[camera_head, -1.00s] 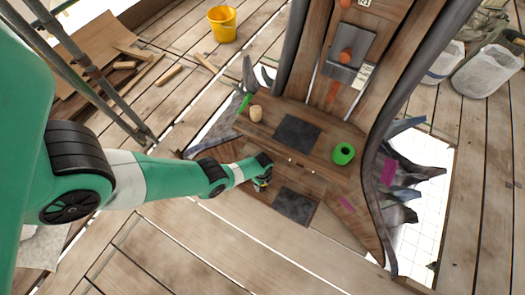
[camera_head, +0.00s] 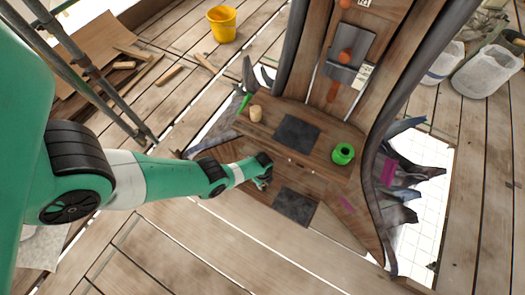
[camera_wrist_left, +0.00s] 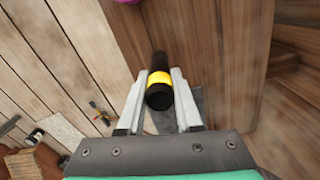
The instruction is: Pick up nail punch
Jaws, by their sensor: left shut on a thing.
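The nail punch (camera_wrist_left: 158,78) is a short black cylinder with a yellow band. In the left wrist view it stands between the two grey fingers of my left gripper (camera_wrist_left: 160,88), which are shut on it. The punch is too small and too covered there to make out clearly. I cannot tell whether its lower end touches the wood. My right gripper is not in view.
A tall wooden spire with dark curved edges rises behind. A yellow bucket (camera_head: 222,24) stands on the planks.

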